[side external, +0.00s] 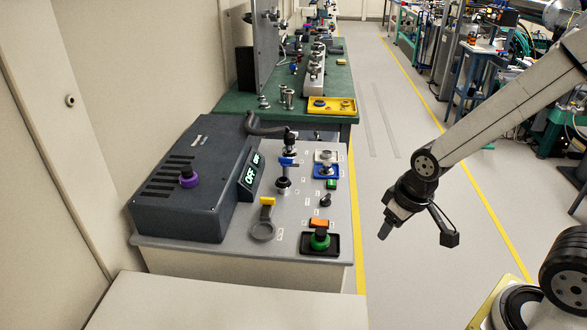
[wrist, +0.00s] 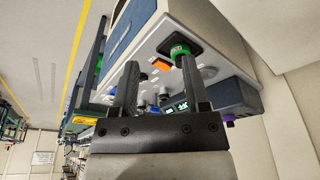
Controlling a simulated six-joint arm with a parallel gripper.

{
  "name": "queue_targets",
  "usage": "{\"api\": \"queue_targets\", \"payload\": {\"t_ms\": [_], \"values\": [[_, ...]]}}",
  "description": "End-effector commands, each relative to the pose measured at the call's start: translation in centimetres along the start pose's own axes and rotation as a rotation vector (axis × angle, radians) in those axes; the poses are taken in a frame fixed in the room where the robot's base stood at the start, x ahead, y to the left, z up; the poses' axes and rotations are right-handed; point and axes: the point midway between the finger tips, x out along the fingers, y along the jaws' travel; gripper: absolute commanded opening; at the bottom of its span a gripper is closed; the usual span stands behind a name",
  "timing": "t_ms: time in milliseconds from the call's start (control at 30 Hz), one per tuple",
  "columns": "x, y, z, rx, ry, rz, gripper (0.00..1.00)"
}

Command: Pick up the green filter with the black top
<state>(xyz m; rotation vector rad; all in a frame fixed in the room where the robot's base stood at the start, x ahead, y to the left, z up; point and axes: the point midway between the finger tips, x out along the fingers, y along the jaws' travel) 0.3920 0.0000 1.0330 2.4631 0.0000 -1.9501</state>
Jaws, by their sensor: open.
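The green filter (side external: 320,241) with a black top stands upright on a black square tray (side external: 334,250) at the front right corner of the grey worktop. It also shows in the wrist view (wrist: 180,50), near the tip of the right-hand finger. My gripper (side external: 385,236) is to the right of the worktop, above the floor, apart from the filter. In the wrist view my gripper (wrist: 158,75) has its two fingers spread with nothing held between them.
An orange block (side external: 319,223) sits just behind the filter. A dark box (side external: 195,180) with a lit display and a purple knob (side external: 188,179) stands at the left.

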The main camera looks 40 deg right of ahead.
Motion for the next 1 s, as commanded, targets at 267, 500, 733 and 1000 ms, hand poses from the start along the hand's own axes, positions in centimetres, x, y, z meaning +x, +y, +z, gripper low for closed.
{"api": "queue_targets", "payload": {"t_ms": [267, 500, 733, 1000], "values": [[0.0, 0.0, 0.0, 0.000, 0.000, 0.000, 0.62], [0.0, 0.0, 0.0, 0.000, 0.000, 0.000, 1.00], [0.1, 0.0, -0.3, -0.021, -0.002, 0.000, 1.00], [0.8, -0.4, -2.4, -0.224, -0.031, -0.006, 1.00]]}}
